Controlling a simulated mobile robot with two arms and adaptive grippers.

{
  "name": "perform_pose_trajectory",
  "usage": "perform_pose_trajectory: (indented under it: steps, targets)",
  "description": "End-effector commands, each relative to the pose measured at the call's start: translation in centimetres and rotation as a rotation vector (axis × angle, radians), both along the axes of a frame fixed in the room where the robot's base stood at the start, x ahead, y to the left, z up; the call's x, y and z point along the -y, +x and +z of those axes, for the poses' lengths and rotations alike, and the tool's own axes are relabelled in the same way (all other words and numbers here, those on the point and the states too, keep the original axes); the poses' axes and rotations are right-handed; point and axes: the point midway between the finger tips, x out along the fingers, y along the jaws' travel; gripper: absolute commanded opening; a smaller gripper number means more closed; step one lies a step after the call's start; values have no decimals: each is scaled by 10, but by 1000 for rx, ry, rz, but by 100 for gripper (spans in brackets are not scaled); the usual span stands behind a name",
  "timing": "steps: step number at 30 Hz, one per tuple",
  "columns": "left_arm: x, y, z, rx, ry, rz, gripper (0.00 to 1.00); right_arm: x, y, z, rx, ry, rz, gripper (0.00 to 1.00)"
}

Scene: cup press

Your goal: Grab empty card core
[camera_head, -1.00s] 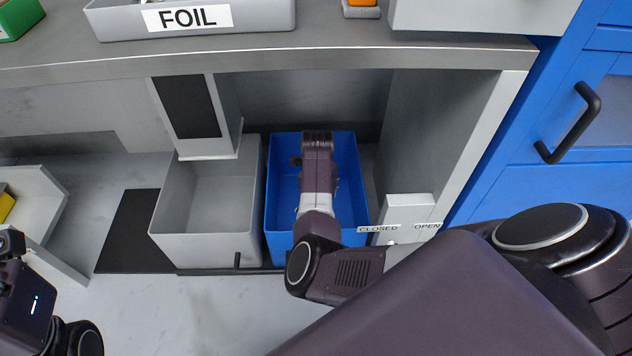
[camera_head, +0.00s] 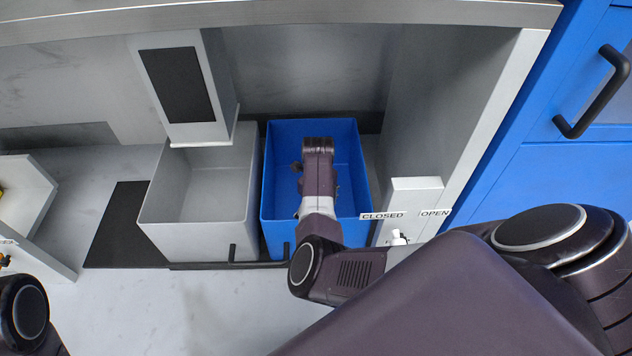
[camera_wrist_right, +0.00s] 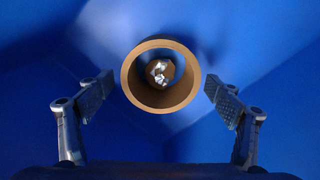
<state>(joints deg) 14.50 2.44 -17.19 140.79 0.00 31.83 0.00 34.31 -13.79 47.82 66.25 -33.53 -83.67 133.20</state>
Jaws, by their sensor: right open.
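A brown card core (camera_wrist_right: 128,78) shows end-on as a ring in the right wrist view, inside the blue bin (camera_head: 352,150). A small crumpled silvery piece (camera_wrist_right: 160,72) shows through its middle; I cannot tell whether it is inside the core or beyond it. My right gripper (camera_wrist_right: 159,86) is open, with one finger on each side of the core and a gap showing on both sides. In the head view my right arm reaches down into the blue bin, and its fingers and the core are hidden. My left gripper is not in view; only part of that arm shows at the lower left.
A grey bin (camera_head: 195,240) stands left of the blue bin, under a grey housing with a dark panel (camera_head: 178,85). A counter edge (camera_head: 280,12) runs above. A block labelled CLOSED and OPEN (camera_head: 415,195) stands right of the blue bin. A blue cabinet (camera_head: 560,170) is further right.

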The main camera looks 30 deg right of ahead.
Motion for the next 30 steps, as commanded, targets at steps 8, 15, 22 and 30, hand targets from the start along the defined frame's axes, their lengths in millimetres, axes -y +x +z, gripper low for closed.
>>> perform_pose_trajectory:
  steps: [8, 15, 22, 30]
  targets:
    - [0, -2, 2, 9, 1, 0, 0, 0, 0, -3, 0, 0, 0, 85]
    - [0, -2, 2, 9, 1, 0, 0, 0, 0, -3, 0, 0, 0, 65]
    - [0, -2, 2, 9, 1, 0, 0, 0, 0, -3, 0, 0, 0, 40]
    - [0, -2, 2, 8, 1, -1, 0, 0, 0, -3, 0, 0, 0, 39]
